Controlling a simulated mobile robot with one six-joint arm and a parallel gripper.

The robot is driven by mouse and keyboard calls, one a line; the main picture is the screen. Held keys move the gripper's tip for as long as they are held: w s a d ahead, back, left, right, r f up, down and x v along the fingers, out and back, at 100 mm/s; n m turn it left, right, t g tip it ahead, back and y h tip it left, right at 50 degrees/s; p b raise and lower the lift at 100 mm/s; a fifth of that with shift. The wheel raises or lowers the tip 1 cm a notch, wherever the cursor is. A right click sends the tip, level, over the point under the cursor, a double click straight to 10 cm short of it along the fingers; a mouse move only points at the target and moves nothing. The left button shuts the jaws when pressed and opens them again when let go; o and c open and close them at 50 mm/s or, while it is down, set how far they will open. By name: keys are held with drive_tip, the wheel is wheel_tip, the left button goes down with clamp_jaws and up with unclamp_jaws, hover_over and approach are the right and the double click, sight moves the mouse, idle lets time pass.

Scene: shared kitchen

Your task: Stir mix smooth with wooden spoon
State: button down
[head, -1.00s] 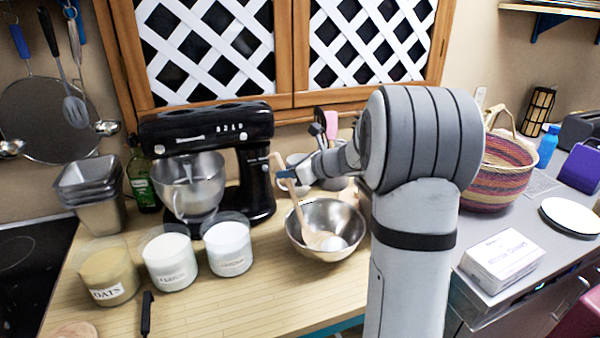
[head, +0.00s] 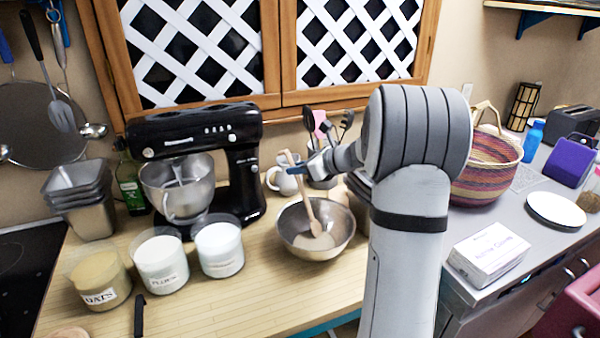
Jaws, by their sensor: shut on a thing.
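A steel mixing bowl (head: 337,249) stands on the wooden counter, in front and to the right of the black stand mixer. Pale mix (head: 303,241) lies in the bottom of the bowl. A wooden spoon (head: 302,193) stands tilted in the bowl, its head down in the mix and its handle leaning up to the left. My gripper (head: 292,170) is shut on the upper part of the spoon handle, above the bowl's back rim. My arm comes in from the right, so part of the fingers is small and hard to make out.
The stand mixer (head: 240,165) with its own bowl is at the left. Flour, oats (head: 97,279) and another canister (head: 219,246) stand left of the bowl. Utensils in a holder (head: 321,176) and a small jug (head: 287,181) are behind it. The counter in front of the bowl is clear.

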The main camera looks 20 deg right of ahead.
drive_tip(key=s+a+b, duration=0.3)
drive_tip(key=s+a, duration=0.2)
drive_tip(key=a, duration=0.1)
drive_tip(key=w+d+p, duration=0.1)
drive_tip(key=d, duration=0.1)
drive_tip(key=w+d, duration=0.1)
drive_tip(key=d, duration=0.1)
drive_tip(key=w+d+p, duration=0.1)
drive_tip(key=d, duration=0.1)
drive_tip(key=shift+d+p, duration=0.35)
drive_tip(key=shift+d, duration=0.05)
drive_tip(key=a+r+p, duration=0.3)
drive_tip(key=r+p, duration=0.8)
drive_tip(key=r, duration=0.4)
drive_tip(key=shift+s+a+r, duration=0.15)
drive_tip(key=shift+a+r, duration=0.05)
drive_tip(key=shift+a, duration=0.15)
